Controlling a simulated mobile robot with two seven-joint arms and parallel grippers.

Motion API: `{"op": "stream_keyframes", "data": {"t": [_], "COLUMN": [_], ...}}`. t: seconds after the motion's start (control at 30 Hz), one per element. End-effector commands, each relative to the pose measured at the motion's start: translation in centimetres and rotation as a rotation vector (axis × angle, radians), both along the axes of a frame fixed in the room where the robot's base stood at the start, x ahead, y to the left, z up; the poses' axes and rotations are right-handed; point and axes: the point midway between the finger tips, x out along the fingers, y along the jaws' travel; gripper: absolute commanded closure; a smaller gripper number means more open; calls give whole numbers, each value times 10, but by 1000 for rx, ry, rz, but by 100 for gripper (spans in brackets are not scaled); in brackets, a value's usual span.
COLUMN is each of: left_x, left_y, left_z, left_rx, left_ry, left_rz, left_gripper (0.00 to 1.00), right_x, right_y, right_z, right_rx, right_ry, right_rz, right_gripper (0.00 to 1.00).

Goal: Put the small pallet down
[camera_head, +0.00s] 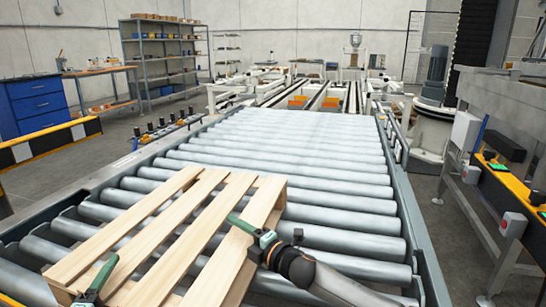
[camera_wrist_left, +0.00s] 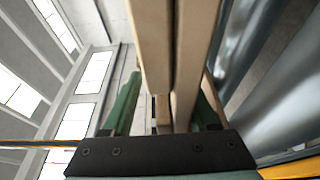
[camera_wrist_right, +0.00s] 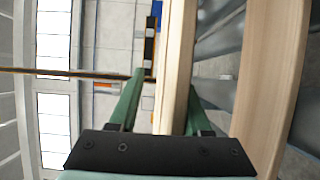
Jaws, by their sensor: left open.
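The small pallet (camera_head: 160,239), made of pale wooden slats, lies at the near left end of the roller conveyor. It is turned at an angle to the rollers and looks flat on them. My left gripper (camera_head: 97,280) is at its near edge, low in the head view. In the left wrist view its open green fingers (camera_wrist_left: 165,105) stand either side of pale boards (camera_wrist_left: 190,60). My right gripper (camera_head: 249,232) is at the pallet's right side. In the right wrist view its fingers (camera_wrist_right: 165,105) stand apart with a board (camera_wrist_right: 176,70) between them and a gap on the left.
The roller conveyor (camera_head: 290,145) is clear beyond the pallet and runs to the back. Its side rail (camera_head: 412,215) is on the right. A blue cabinet (camera_head: 40,102) and shelves (camera_head: 165,60) stand at the left. Machinery (camera_head: 433,110) stands at the right.

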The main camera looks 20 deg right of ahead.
Motion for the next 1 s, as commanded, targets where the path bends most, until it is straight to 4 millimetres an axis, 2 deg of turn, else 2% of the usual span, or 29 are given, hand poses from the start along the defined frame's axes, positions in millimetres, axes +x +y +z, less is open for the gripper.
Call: {"op": "stream_keyframes", "data": {"t": [0.17, 0.5, 0.7, 1.0], "left_x": [-12, -75, -103, -116], "left_y": [3, 20, 27, 30], "left_z": [-1, -1, -1, 0], "left_rx": [0, 2, 1, 0], "left_ry": [2, 3, 2, 0], "left_rz": [0, 1, 1, 0], "left_gripper": [40, 40, 40, 40], "right_x": [0, 0, 0, -5], "right_y": [1, 1, 1, -2], "right_z": [1, 0, 0, -1], "right_rx": [2, 1, 1, 1], "right_ry": [-1, 1, 1, 1], "right_rz": [2, 2, 2, 2], "right_gripper": [55, 55, 55, 55]}}
